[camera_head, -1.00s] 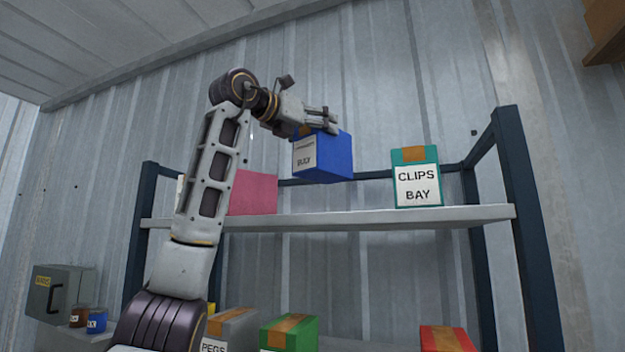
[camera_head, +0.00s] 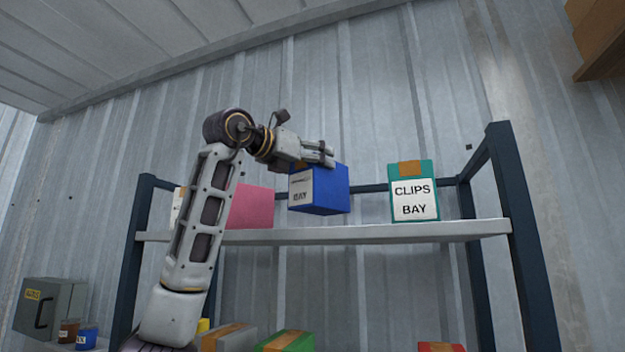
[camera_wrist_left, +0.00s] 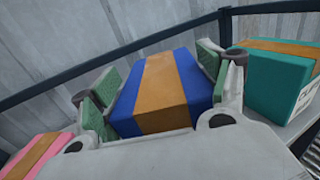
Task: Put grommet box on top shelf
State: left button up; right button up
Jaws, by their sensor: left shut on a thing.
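The grommet box looks to be the blue box (camera_head: 322,190) with a white label; the label's top line is too small to read, and its lower word looks like BAY. My left gripper (camera_head: 325,158) is shut on it from above. In the left wrist view the blue box (camera_wrist_left: 188,85), with a brown tape strip, sits between the green finger pads. The box is at the top shelf (camera_head: 380,233), between a pink box and a teal box. Its bottom is just above the shelf's front edge in the picture; I cannot tell whether it touches. My right gripper is not in view.
A pink box (camera_head: 252,207) stands left on the shelf, partly behind my arm. A teal CLIPS BAY box (camera_head: 414,192) stands to the right. Dark posts (camera_head: 520,230) frame the shelf. Several boxes stand below, including a green one (camera_head: 286,343).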

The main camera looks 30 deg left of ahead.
aim_at(312, 210)
pick_arm(q)
jog(key=shift+f, duration=2.05)
jog(key=o, duration=1.9)
jog(key=shift+f, duration=0.1)
jog(key=shift+s, duration=0.1)
jog(key=s+a+b, duration=0.2)
jog(key=s+b, duration=0.1)
jog(key=s, duration=0.8)
jog(key=shift+s, duration=0.4)
